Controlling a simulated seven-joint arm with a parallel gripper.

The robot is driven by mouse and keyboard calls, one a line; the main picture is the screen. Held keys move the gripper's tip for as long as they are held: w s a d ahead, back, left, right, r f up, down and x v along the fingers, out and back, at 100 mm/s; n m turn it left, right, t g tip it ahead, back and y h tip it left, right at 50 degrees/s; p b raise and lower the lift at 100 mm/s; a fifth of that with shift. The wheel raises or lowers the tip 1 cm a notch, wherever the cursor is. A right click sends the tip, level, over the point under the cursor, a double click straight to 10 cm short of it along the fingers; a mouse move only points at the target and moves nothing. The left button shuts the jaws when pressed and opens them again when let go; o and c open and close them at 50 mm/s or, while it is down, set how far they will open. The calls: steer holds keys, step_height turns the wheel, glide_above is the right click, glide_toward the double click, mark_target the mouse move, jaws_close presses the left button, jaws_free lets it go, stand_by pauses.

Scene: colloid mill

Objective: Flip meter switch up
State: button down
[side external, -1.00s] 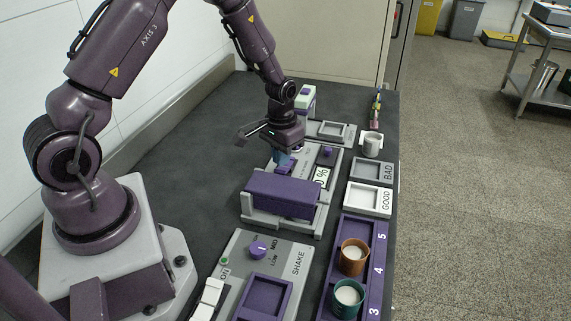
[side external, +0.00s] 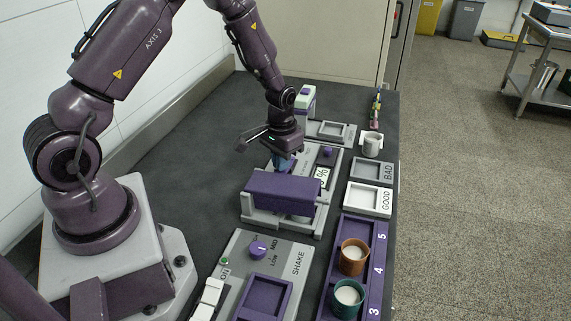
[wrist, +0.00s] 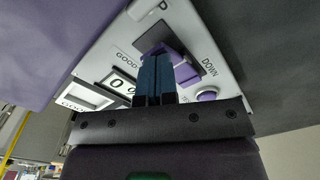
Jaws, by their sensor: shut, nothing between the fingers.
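The meter (side external: 333,161) is a grey panel on the bench with a % display (side external: 321,179). Its purple switch (wrist: 184,66) shows in the wrist view, at the DOWN end of a dark slot, with the UP label at the other end. My gripper (side external: 284,166) is low over the meter, its blue fingers shut and empty. In the wrist view the fingertips (wrist: 156,60) are right beside the switch; I cannot tell whether they touch it. In the side view my gripper hides the switch.
A purple cover (side external: 283,194) stands close in front of my gripper. A round purple button (wrist: 207,94) is beside the switch. GOOD (side external: 368,199) and BAD (side external: 372,170) trays lie to the right. A cup rack (side external: 378,259) is nearer the camera.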

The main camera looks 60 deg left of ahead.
steer(key=shift+f, duration=0.65)
steer(key=shift+r, duration=3.5)
steer(key=shift+r, duration=0.15)
steer(key=s+d+r+m+t, duration=0.1)
steer(key=s+d+r, duration=0.2)
steer(key=r, duration=0.4)
steer(key=s+d+r+t, duration=0.2)
steer(key=s+d+r, duration=0.1)
steer(key=r, duration=0.4)
steer(key=s+d+r+m+t, duration=0.1)
steer(key=s+d+r, duration=0.2)
steer(key=r, duration=0.4)
steer(key=s+d+r+m+t, duration=0.1)
steer(key=s+d+r, duration=0.1)
steer(key=s, duration=0.7)
steer(key=shift+d+r+t, duration=0.3)
steer(key=shift+r, duration=0.15)
